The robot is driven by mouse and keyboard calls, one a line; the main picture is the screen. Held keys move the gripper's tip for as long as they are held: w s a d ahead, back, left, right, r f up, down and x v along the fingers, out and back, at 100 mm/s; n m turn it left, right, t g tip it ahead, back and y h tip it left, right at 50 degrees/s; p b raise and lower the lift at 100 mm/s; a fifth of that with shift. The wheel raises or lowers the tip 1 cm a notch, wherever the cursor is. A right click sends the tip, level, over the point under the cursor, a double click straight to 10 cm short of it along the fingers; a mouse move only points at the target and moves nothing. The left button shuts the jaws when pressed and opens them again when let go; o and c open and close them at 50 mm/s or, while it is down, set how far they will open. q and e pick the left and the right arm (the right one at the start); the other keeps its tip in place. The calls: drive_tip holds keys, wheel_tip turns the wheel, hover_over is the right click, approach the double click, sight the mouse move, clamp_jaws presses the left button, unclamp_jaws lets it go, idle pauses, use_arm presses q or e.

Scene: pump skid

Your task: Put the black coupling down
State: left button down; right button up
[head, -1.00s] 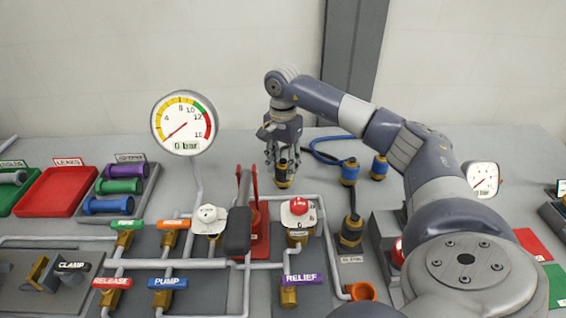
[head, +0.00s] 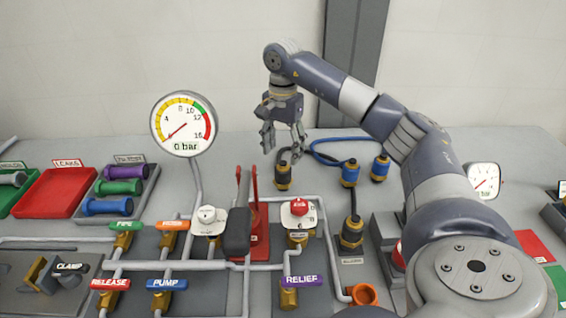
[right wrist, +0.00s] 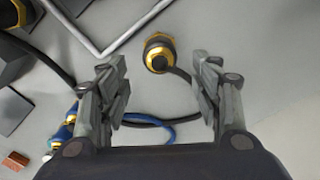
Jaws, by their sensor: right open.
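The black coupling (head: 283,174), a black cylinder with gold bands, stands on the grey table behind the red lever. In the right wrist view the coupling (right wrist: 159,53) lies ahead of the fingers, with its dark hose running down to the right. My right gripper (head: 283,146) is above the coupling and apart from it. Its fingers (right wrist: 160,95) are spread wide with nothing between them. My left gripper is not in view.
Two blue couplings (head: 350,172) (head: 380,167) with a blue hose stand right of the black one. Another black and gold fitting (head: 351,232) sits nearer. The red lever (head: 254,205), pipes and a large gauge (head: 184,123) stand in front and left. Table behind is clear.

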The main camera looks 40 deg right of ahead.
wheel_tip(320, 180, up, 6)
drive_tip(key=shift+r, duration=0.2)
idle(0.5)
